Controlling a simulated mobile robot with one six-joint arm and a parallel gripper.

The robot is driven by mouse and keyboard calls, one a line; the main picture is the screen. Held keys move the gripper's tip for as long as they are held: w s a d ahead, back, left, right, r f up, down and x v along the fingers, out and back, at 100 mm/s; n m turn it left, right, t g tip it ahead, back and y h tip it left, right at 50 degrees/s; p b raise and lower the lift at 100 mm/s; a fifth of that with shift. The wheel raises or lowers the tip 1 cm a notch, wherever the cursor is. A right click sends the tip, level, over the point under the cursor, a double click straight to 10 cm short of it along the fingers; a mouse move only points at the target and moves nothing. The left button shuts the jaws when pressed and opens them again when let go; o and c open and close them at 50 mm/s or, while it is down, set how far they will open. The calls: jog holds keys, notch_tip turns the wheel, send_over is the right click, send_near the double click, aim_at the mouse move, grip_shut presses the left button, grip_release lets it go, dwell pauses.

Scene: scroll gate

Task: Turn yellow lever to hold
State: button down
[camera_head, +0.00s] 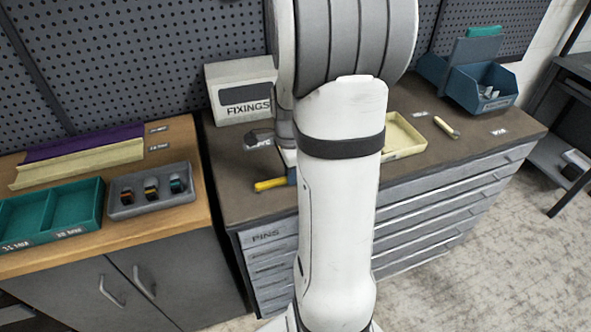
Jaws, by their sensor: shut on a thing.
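The yellow lever (270,184) shows as a short bar on the dark bench top, just left of my white arm link. Its right end meets a small blue part (291,176), and the rest of its mount is hidden behind my arm. A grey part of my arm comes down just behind and above the lever. My gripper's jaws are hidden behind the arm link, so their contact with the lever cannot be seen. Any hold marking is not readable.
A FIXINGS box (241,92) stands behind the lever. A cream tray (402,138) and a blue bin (482,86) are to the right. The wooden bench at left holds a green tray (97,206) and a grey tray (124,211). Bare bench top lies at front left of the lever.

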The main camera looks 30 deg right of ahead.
jog(key=c, duration=1.4)
grip_release()
jog(key=shift+s, duration=0.15)
notch_tip(320, 180, up, 8)
jog(key=shift+f, duration=0.1)
jog(key=s+a+r+n+t, duration=0.1)
jog(key=s+a+n, duration=0.4)
jog(key=a+n, duration=0.3)
jog(key=s+a+r+n+t, duration=0.1)
jog(key=s+a+n, duration=0.4)
jog(key=n, duration=0.8)
jog(key=a+r, duration=0.1)
jog(key=a, duration=0.2)
jog(key=shift+s+a+r+t, duration=0.15)
jog(key=shift+s+a+t, duration=0.15)
jog(key=shift+s+t, duration=0.1)
